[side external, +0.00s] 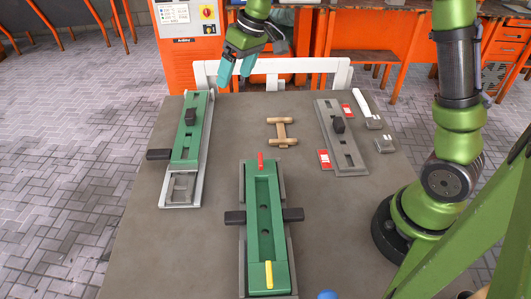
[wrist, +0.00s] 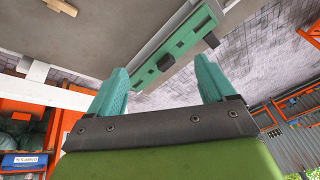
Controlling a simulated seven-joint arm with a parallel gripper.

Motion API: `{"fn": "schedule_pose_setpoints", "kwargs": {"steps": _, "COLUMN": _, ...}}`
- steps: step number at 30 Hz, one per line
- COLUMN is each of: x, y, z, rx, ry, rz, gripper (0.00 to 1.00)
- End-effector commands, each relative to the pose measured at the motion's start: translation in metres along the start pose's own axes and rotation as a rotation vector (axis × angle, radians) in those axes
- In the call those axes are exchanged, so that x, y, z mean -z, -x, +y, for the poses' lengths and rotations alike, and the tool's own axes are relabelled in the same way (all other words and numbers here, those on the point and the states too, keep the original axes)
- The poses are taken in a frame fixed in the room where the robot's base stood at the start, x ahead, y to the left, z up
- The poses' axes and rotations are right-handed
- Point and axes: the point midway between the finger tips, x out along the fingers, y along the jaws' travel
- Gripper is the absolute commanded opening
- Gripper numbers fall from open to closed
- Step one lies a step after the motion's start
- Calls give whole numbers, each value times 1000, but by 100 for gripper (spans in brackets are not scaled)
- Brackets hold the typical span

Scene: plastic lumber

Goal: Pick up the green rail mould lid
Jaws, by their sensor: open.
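A long green lid (side external: 186,145) with a black knob (side external: 190,117) on top lies on a grey mould (side external: 178,203) at the left of the table. A black handle juts from its left side. The green lid also shows in the wrist view (wrist: 184,44), beyond and between my fingers. A second green mould part (side external: 264,190), with a red and a yellow piece at its ends and black side handles, lies at the front middle. My gripper (side external: 236,70) is open and empty, above the table's back edge, behind and right of the left mould's far end.
A wooden H-shaped piece (side external: 282,132) lies mid-table. A grey plate (side external: 340,137) with a black knob, red pieces (side external: 324,159) and small grey parts lie at the right. A white rail (side external: 280,67) runs behind the table. Bare table separates the moulds.

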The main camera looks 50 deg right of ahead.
Motion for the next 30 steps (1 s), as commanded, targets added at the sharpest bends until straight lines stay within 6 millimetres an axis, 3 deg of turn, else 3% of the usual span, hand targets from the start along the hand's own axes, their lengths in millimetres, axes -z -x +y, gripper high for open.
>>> {"fn": "schedule_pose_setpoints", "kwargs": {"steps": 3, "x": 40, "y": -35, "z": 11, "rx": 29, "ry": 171, "rz": -24, "gripper": 83}}
{"fn": "schedule_pose_setpoints", "kwargs": {"steps": 6, "x": 67, "y": -51, "z": 16, "rx": 52, "ry": 329, "rz": -19, "gripper": 83}}
{"fn": "schedule_pose_setpoints", "kwargs": {"steps": 8, "x": 81, "y": -51, "z": 17, "rx": 57, "ry": 421, "rz": -3, "gripper": 83}}
{"fn": "schedule_pose_setpoints", "kwargs": {"steps": 10, "x": 94, "y": -39, "z": 15, "rx": 55, "ry": 522, "rz": 27, "gripper": 83}}
{"fn": "schedule_pose_setpoints", "kwargs": {"steps": 12, "x": 96, "y": -32, "z": 14, "rx": 56, "ry": 588, "rz": 33, "gripper": 83}}
{"fn": "schedule_pose_setpoints", "kwargs": {"steps": 17, "x": 93, "y": -44, "z": 12, "rx": 64, "ry": 641, "rz": 24, "gripper": 83}}
{"fn": "schedule_pose_setpoints", "kwargs": {"steps": 30, "x": 94, "y": -132, "z": 7, "rx": 62, "ry": 638, "rz": 24, "gripper": 83}}
